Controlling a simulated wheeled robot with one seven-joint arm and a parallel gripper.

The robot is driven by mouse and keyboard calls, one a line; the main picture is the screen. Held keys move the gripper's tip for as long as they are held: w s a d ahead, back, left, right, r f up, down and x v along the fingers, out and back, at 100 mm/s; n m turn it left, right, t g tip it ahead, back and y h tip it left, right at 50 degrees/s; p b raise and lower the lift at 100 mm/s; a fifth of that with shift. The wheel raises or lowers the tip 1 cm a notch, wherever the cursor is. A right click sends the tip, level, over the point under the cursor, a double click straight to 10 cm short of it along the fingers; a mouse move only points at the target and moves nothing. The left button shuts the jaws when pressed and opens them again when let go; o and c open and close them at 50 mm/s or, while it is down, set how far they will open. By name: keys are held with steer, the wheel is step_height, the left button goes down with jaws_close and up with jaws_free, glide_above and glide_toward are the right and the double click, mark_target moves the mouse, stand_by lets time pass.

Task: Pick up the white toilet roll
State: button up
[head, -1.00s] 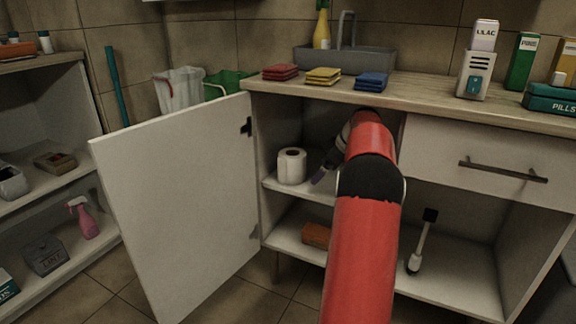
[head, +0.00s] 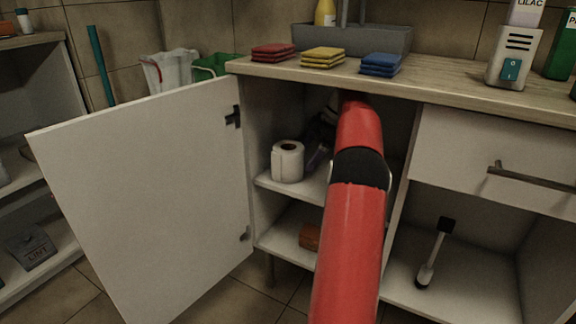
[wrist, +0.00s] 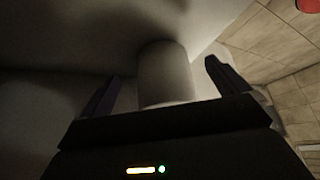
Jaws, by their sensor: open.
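The white toilet roll (head: 287,162) stands upright on the upper shelf (head: 310,190) of the open cabinet, near its left side. In the wrist view the roll (wrist: 165,72) shows dim and grey between the two dark fingers. My gripper (head: 314,158) is inside the cabinet, just right of the roll, partly hidden in shadow and by my red arm. In the wrist view my gripper (wrist: 160,80) is open, with a finger on each side of the roll and visible gaps. I cannot tell how deep the roll sits between the fingers.
The white cabinet door (head: 150,200) stands open at left. A brown block (head: 309,237) lies on the lower shelf.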

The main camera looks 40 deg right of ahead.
mark_target(285, 155)
steer(key=shift+w+a, duration=0.75)
steer(key=shift+a, duration=0.35)
steer(key=w+a+b, duration=0.1)
steer(key=w+a+f+b, duration=0.1)
steer(key=a, duration=0.1)
steer(key=shift+w+a+f, duration=0.1)
steer(key=shift+w+a, duration=0.1)
steer(key=shift+a, duration=0.1)
steer(key=shift+c, duration=0.3)
steer(key=c, duration=1)
